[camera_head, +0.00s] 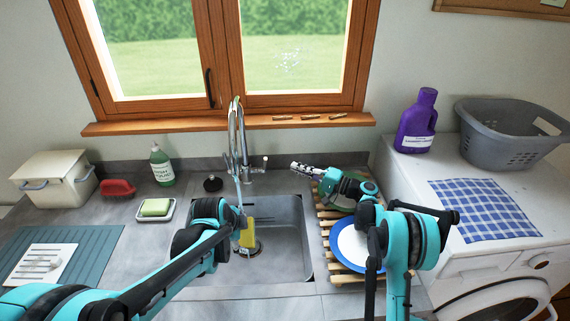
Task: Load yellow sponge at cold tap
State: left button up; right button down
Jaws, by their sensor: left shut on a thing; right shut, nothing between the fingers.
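The yellow sponge (247,236) hangs upright in the sink basin (288,232), below the tap. My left gripper (243,216) is shut on it; the fingertips are small and partly hidden by the arm. The tap (236,135) is a tall chrome arch behind the sink with a lever (262,163) on its right. My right gripper (303,169) is shut and empty, above the counter right of the tap.
A wooden rack (325,214) with a blue-rimmed plate (352,243) stands right of the sink, under my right arm. A black plug (213,183) lies behind.

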jog(key=a+f+n+h, duration=0.1)
jog(key=n, duration=0.1)
jog(key=a+f+n+h, duration=0.2)
jog(key=s+a+f+n+g+h, duration=0.1)
jog(key=a+h, duration=0.1)
jog(key=shift+f+n, duration=0.2)
jog(key=shift+n, duration=0.2)
jog(key=s+a+r+m+t+h, duration=0.2)
jog(key=s+r+m+h, duration=0.3)
jog(key=m, duration=1.3)
jog(key=s+a+r+m+t+h, duration=0.2)
jog(key=s+m+t+h, duration=0.3)
jog(key=m, duration=1.2)
jog(key=w+a+f+g, duration=0.1)
jog(key=w+f+g, duration=0.1)
jog(key=w, duration=0.9)
jog(key=shift+w+a+y, duration=0.25)
jog(key=shift+a+y, duration=0.15)
jog(key=shift+r, duration=0.1)
